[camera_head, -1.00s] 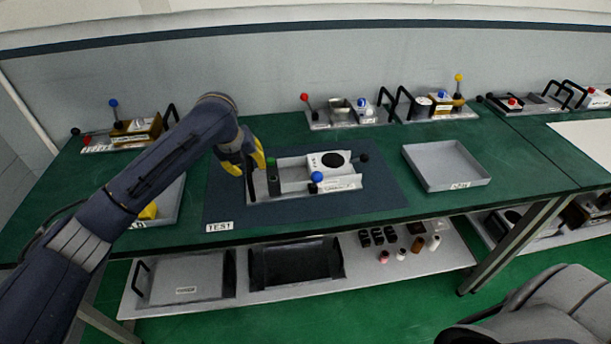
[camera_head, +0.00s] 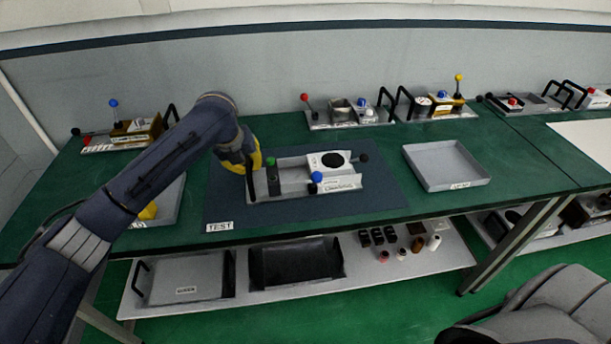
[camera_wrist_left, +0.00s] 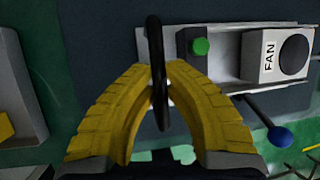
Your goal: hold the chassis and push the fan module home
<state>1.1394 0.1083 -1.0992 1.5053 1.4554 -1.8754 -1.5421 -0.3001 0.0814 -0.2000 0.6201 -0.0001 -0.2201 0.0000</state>
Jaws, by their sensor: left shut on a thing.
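The chassis (camera_head: 293,186) is a light grey open tray on the dark TEST mat, with a black handle (camera_wrist_left: 159,75) at its left end. The white fan module (camera_head: 328,163), with a dark round fan, sits at the chassis's right part; in the left wrist view its FAN label shows (camera_wrist_left: 269,57). A dark block with a green button (camera_head: 272,175) stands at the chassis's left part, with bare tray between. My left gripper (camera_head: 254,171), with yellow fingers, is shut on the chassis handle; it also shows in the left wrist view (camera_wrist_left: 159,84). My right gripper is out of view.
A blue-knobbed lever (camera_head: 316,177) stands at the chassis front and a black knob (camera_head: 364,158) at its right end. An empty grey tray (camera_head: 472,181) lies to the right. Another tray (camera_head: 170,211) is partly behind my left arm. Several fixtures line the back edge.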

